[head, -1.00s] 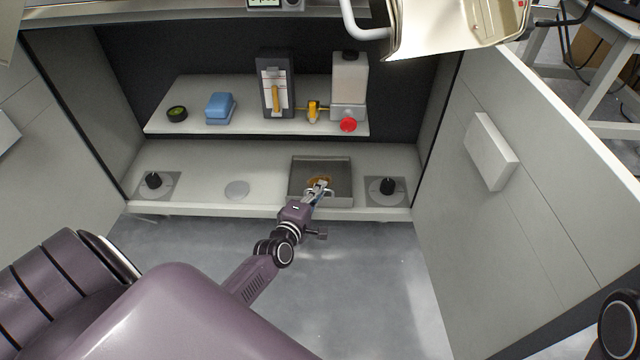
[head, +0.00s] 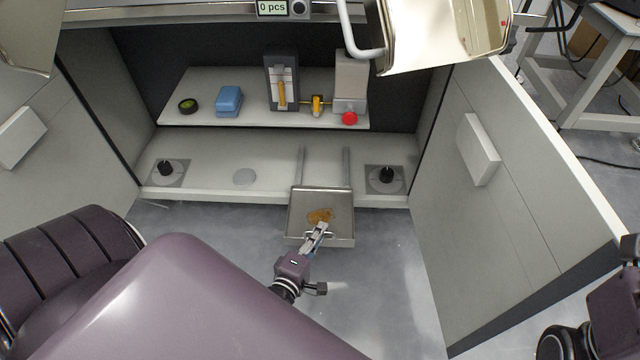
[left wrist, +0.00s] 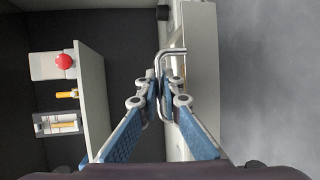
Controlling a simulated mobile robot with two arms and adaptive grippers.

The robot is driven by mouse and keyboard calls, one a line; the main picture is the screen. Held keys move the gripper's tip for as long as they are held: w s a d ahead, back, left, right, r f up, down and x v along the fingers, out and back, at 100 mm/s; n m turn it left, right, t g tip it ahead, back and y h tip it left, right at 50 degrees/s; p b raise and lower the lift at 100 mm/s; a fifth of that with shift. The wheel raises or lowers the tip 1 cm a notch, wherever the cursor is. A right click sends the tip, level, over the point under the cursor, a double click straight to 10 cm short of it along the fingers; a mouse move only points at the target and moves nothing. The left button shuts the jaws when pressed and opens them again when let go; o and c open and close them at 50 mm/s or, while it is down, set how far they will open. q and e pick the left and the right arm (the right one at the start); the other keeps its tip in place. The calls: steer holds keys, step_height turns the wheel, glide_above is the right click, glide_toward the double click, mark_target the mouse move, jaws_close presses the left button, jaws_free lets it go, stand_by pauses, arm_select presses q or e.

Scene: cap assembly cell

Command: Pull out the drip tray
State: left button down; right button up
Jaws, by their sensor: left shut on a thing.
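The drip tray (head: 338,202) is a shallow grey metal tray with an orange-brown puddle (head: 320,215) in it. It is drawn out past the front edge of the cabinet floor, and two rails (head: 346,166) show behind it. My left gripper (head: 318,232) is at the tray's front side, shut on its handle. In the left wrist view the fingers (left wrist: 164,86) close around the bent metal handle (left wrist: 174,51), with the pale tray front beside it. The fingers hide part of the handle. My right gripper is not in view; only parts of my right arm show at the right edge.
The cabinet doors stand open on both sides; the right door (head: 535,200) is large. A shelf (head: 215,117) above holds a blue block (head: 229,100), a dark round item (head: 187,106) and a red knob (head: 349,118). Black knobs (head: 386,175) flank the rails. The floor in front is clear.

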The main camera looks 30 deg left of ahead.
arm_select(q)
steer(key=c, duration=2.4)
jaws_free()
steer(key=shift+w, duration=0.1)
